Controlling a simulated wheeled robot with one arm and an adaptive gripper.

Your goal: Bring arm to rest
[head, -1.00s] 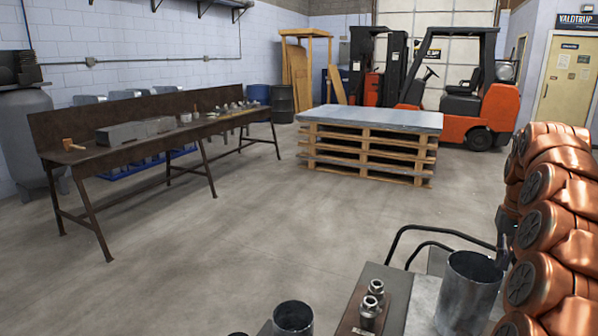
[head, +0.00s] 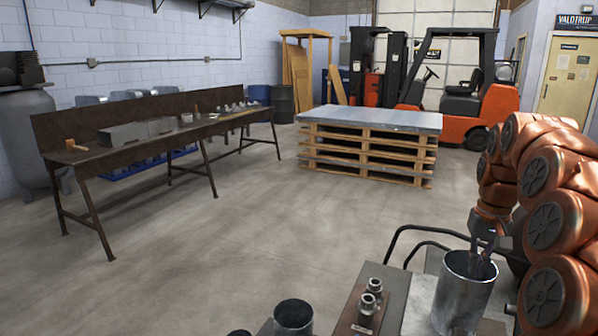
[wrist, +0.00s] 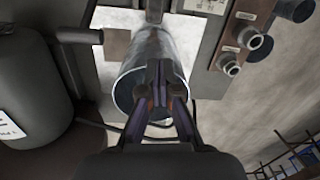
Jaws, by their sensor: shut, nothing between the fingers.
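My gripper (head: 484,268) hangs down from my copper-coloured arm at the lower right of the head view. Its fingers are together and hold nothing. They are at the open top of an upright grey metal duct cylinder (head: 462,300). In the wrist view, the gripper's dark fingers (wrist: 159,68) lie across the opening of the same cylinder (wrist: 178,60). I cannot tell whether the tips are just above the rim or a little inside it.
Beside the cylinder is a plate with two metal fittings (head: 371,296), and a shorter dark cylinder (head: 293,317). A black tube rail (head: 432,232) runs behind. A workbench (head: 150,145), pallet stack (head: 368,150) and forklift (head: 460,95) stand farther off, with clear floor between.

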